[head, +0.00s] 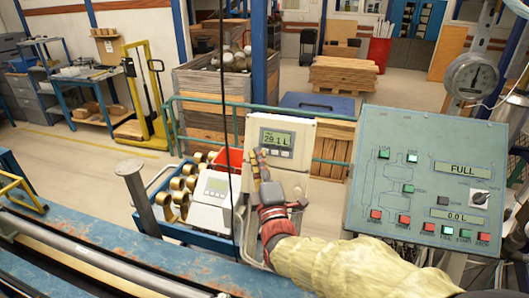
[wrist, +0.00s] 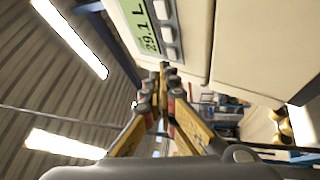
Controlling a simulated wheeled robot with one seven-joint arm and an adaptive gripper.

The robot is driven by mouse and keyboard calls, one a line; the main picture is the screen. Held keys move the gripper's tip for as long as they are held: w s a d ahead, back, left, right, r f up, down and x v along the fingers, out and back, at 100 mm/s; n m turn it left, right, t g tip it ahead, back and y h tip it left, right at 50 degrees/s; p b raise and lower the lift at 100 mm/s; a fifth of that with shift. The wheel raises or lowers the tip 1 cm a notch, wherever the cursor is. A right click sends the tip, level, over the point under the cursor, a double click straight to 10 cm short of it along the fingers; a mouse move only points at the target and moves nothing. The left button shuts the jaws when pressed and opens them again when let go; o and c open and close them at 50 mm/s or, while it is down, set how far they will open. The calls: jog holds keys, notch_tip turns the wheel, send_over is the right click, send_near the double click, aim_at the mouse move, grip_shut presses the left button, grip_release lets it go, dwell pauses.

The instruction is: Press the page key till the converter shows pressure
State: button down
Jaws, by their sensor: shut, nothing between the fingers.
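The converter (head: 300,160) is a cream box with a green display (head: 277,138) that reads 29.1 L. The display also shows, turned sideways, in the wrist view (wrist: 149,40). A row of grey keys (wrist: 166,32) lies beside the display there. My gripper (head: 259,154) is shut and empty, its tips in front of the converter just under the display, partly hiding the key area in the head view. In the wrist view my fingertips (wrist: 163,68) are close to the last key in the row. I cannot tell whether they touch it.
A green control panel (head: 375,185) with lit buttons and a FULL readout stands right of my arm. A white device (head: 211,200) and brass fittings (head: 180,184) sit at the left on a blue tray. A round gauge (head: 471,77) hangs at the upper right.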

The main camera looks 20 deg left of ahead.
jog(key=shift+w+f, duration=0.1)
jog(key=shift+w+b, duration=0.25)
jog(key=shift+b, duration=0.2)
jog(key=shift+w+a+f+b, duration=0.1)
jog(key=shift+w+f+b, duration=0.05)
jog(key=shift+w+b, duration=0.25)
dwell(0.5)
jog(key=shift+s, duration=0.15)
jog(key=shift+s+r, duration=0.25)
jog(key=shift+s, duration=0.4)
jog(key=shift+b, duration=0.3)
jog(key=shift+s+d+r, duration=0.1)
jog(key=shift+s+r, duration=0.2)
jog(key=shift+s, duration=0.5)
jog(key=shift+s+d+r, duration=0.15)
jog(key=shift+s+r, duration=0.1)
jog(key=shift+s, duration=0.5)
jog(key=shift+s+d+r, duration=0.1)
jog(key=shift+s+r, duration=0.2)
jog(key=shift+s, duration=0.5)
